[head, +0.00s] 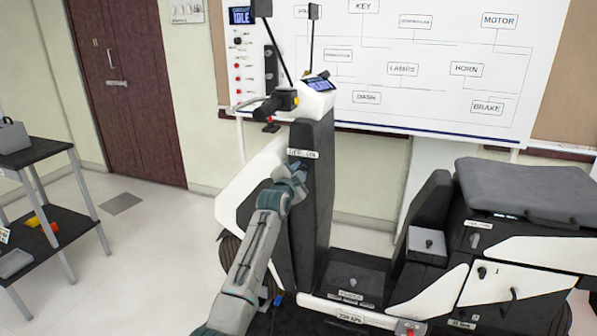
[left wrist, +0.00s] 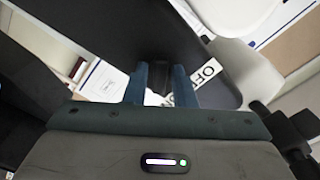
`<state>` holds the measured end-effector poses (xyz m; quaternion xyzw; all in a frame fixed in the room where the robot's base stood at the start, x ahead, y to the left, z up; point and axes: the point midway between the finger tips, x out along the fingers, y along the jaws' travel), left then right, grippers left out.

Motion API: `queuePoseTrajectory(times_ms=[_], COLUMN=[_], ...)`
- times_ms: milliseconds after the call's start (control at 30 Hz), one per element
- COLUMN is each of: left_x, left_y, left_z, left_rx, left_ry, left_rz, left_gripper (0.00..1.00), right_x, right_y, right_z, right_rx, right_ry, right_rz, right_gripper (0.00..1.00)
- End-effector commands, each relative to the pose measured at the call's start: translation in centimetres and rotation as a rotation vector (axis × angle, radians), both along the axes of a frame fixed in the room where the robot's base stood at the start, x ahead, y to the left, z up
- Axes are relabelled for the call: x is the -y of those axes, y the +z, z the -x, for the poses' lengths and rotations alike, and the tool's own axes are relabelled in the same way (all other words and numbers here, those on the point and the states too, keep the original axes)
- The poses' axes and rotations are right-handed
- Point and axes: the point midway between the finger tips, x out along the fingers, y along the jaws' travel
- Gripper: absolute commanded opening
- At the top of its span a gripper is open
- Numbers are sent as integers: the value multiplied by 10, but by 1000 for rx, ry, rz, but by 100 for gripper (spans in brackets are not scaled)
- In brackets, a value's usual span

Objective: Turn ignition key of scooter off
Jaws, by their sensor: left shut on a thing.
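The scooter (head: 322,190) stands side-on in the middle of the head view, with a dark front column and white panels. A small white label (head: 303,153) crosses the column; in the left wrist view its letters "OF" (left wrist: 208,70) show beside the fingers. My left gripper (head: 296,172) is at the column just below the label. In the left wrist view my left gripper (left wrist: 158,82) has both blue fingers around a small dark piece, apparently the ignition key (left wrist: 159,76), and is shut on it. Which way the key is turned cannot be told. My right gripper is not in view.
A whiteboard (head: 440,75) with labelled boxes hangs behind the scooter; its panel display (head: 241,15) reads "IDLE". A dark shelf table (head: 45,155) stands at the left. The handlebar and mirrors rise above the column. The floor (head: 135,255) between table and scooter is clear.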

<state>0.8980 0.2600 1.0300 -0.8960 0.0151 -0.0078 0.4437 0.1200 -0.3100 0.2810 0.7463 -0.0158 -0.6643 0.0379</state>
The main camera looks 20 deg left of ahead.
Motion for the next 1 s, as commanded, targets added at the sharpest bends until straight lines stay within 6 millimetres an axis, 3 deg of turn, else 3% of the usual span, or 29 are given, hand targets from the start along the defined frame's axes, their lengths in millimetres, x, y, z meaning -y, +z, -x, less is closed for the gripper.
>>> queuePoseTrajectory(times_ms=[200,1000], left_x=[0,1], left_y=[1,-1], left_z=[0,0], left_rx=[-8,-32], left_ry=[-1,1], left_rz=[180,834], left_gripper=[1,1], right_x=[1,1], right_y=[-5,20], right_z=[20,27], right_rx=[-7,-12], right_ry=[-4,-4], right_rz=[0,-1], right_gripper=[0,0])
